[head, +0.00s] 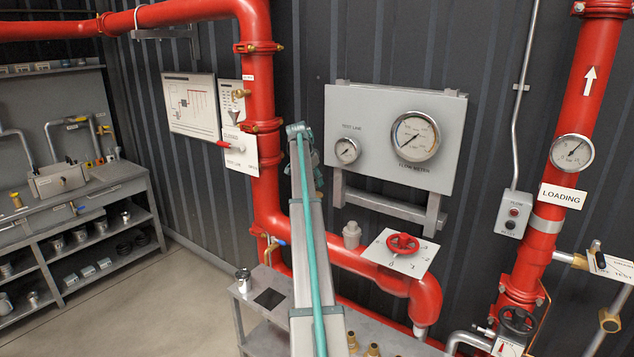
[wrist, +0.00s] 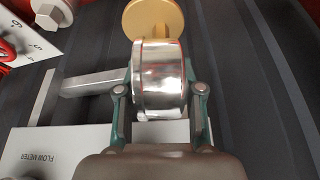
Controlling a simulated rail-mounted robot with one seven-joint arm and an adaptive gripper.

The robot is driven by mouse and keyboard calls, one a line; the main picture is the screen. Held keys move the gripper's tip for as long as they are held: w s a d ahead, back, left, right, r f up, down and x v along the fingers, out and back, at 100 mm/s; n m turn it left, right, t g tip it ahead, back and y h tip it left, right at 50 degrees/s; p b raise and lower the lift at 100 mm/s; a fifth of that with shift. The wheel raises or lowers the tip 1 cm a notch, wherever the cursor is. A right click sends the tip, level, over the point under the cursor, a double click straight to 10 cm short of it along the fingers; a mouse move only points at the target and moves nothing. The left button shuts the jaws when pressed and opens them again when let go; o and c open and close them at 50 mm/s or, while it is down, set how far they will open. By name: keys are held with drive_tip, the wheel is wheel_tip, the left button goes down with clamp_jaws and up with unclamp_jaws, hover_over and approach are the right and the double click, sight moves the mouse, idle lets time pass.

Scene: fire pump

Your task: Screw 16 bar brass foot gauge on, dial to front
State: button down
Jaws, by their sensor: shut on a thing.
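In the wrist view my gripper (wrist: 160,91) is shut on the gauge (wrist: 160,72), with one finger on each side of its shiny round metal case. The dial face does not show. A brass-coloured round piece (wrist: 154,18) shows just beyond the case; I cannot tell whether it is the gauge's foot or a separate part. In the head view my arm hides the gripper and the gauge. A pale grey capped fitting (head: 351,236) stands on the red pipe; it also shows in the wrist view at the top left (wrist: 52,12).
The flow meter panel (head: 448,172) hangs on the wall beside my arm. A red handwheel (head: 402,244) sits on a numbered plate right of the capped fitting. Brass fittings (head: 372,350) stand low beside my arm. Another gauge (head: 572,152) is on the right riser.

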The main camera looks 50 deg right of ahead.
drive_tip(key=shift+w+a+f, duration=0.1)
drive_tip(key=shift+w+a, duration=0.15)
drive_tip(key=shift+w, duration=0.3)
drive_tip(key=shift+w+a+f, duration=0.1)
drive_tip(key=shift+w+a, duration=0.1)
drive_tip(key=shift+w, duration=0.3)
drive_tip(key=shift+f+b, duration=1.1)
drive_tip(key=shift+f, duration=2.35)
drive_tip(key=shift+f+b, duration=0.6)
drive_tip(key=shift+f, duration=0.3)
drive_tip(key=c, duration=1.3)
unclamp_jaws()
drive_tip(key=shift+c, duration=0.2)
clamp_jaws()
drive_tip(key=m+g, duration=0.1)
drive_tip(key=m, duration=0.2)
drive_tip(key=shift+d+b, duration=0.15)
drive_tip(key=shift+b, duration=0.15)
drive_tip(key=shift+s+m+g+y, duration=0.2)
drive_tip(key=shift+m+g, duration=0.05)
drive_tip(key=shift+m, duration=0.5)
drive_tip(key=shift+s+m+g+y, duration=0.15)
drive_tip(key=shift+m+g+y, duration=0.1)
drive_tip(key=shift+m, duration=0.5)
